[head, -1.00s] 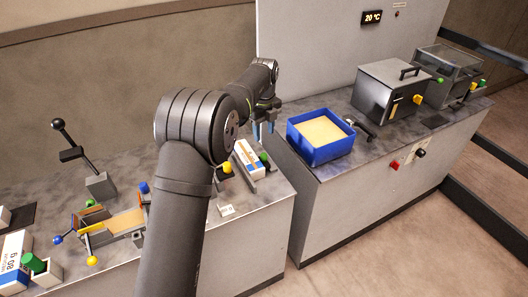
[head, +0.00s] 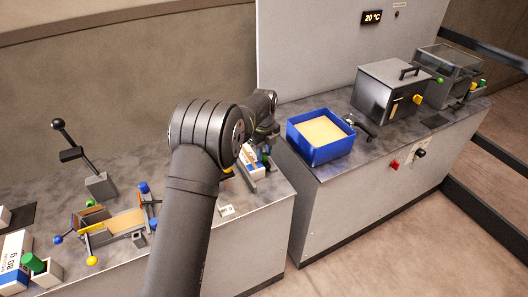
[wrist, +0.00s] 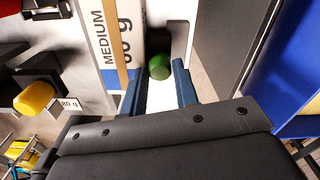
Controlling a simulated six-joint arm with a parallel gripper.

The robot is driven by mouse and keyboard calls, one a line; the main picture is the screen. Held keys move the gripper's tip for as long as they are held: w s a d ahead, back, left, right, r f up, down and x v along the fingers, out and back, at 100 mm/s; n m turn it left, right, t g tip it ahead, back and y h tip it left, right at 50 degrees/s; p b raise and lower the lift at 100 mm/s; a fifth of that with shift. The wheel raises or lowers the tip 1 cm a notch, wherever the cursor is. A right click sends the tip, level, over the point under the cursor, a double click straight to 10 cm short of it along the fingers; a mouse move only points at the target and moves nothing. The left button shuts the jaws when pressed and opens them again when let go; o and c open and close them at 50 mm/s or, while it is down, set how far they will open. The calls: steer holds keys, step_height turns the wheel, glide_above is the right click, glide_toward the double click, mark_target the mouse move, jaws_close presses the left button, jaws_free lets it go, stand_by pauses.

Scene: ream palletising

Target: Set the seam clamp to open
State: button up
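No label in view names the seam clamp, and I cannot tell its setting. A round green knob (wrist: 159,66) stands beside a white ream packet marked MEDIUM (wrist: 118,45) at the right end of the near bench. My gripper (wrist: 157,72) points down at this knob in the wrist view. Its two blue fingers are apart, with the knob between or just beyond their tips; contact cannot be told. In the head view the ream packet (head: 249,160) is partly hidden by my arm.
A yellow knob (wrist: 34,97) sits on a dark block near an 80 g label. A blue tray (head: 318,155) stands on the far bench across a gap. A jig with coloured knobs (head: 112,225) and a black-knobbed lever (head: 72,148) are at left.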

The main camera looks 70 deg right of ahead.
jaws_close()
steer(key=shift+s+d, duration=0.85)
steer(key=shift+s, duration=0.05)
steer(key=o, duration=0.5)
jaws_free()
step_height(320, 180, up, 17)
steer(key=shift+r, duration=0.2)
